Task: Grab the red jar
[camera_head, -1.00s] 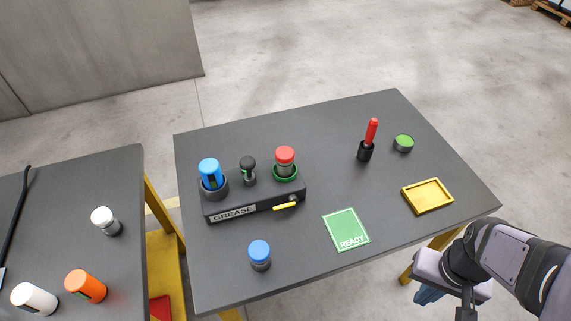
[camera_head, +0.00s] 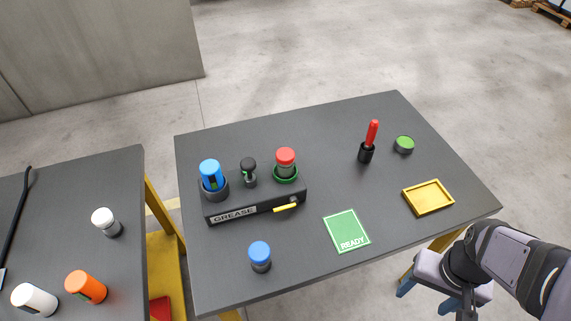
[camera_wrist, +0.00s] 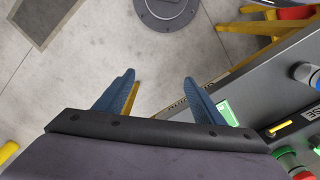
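The red jar (camera_head: 286,158), with a red cap, stands upright in the green-ringed right socket of the dark GREASE rack (camera_head: 262,200). In the wrist view only part of the red jar (camera_wrist: 304,175) shows at the bottom right corner, beside its green ring. My gripper (camera_head: 425,298) is beyond the table's front right edge, low and well away from the jar. In the wrist view my gripper (camera_wrist: 160,80) has its two blue fingers apart with nothing between them.
The rack also holds a blue jar (camera_head: 211,176) and a black-knobbed item (camera_head: 248,170). A blue-capped jar (camera_head: 260,256), green READY mat (camera_head: 346,231), yellow tray (camera_head: 428,198), red-handled tool (camera_head: 371,138) and green-topped tin (camera_head: 404,144) stand around it. The table's right edge lies between gripper and rack.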

